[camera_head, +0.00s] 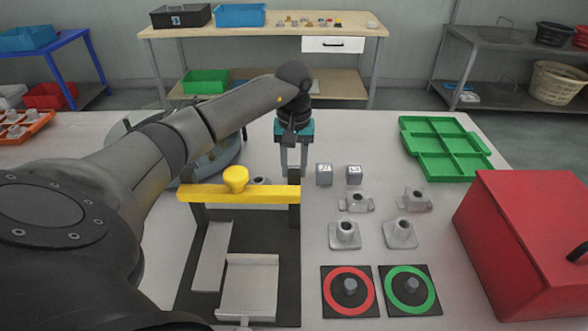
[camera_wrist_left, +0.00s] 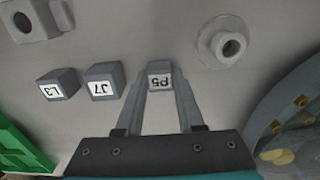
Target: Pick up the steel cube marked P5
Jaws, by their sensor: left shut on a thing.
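The steel cube marked P5 (camera_wrist_left: 159,79) sits between the fingertips of my left gripper (camera_wrist_left: 160,85) in the left wrist view, its label upside down there. The gripper is shut on it. Whether the cube touches the table is not clear. My right gripper is not in view.
Two more cubes, J7 (camera_wrist_left: 103,80) and L3 (camera_wrist_left: 58,84), stand beside P5. A fixture with a yellow bar (camera_head: 240,193) is in front of the gripper. Several grey flanged parts, a green tray (camera_head: 440,160) and a red box (camera_head: 520,240) lie to the right.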

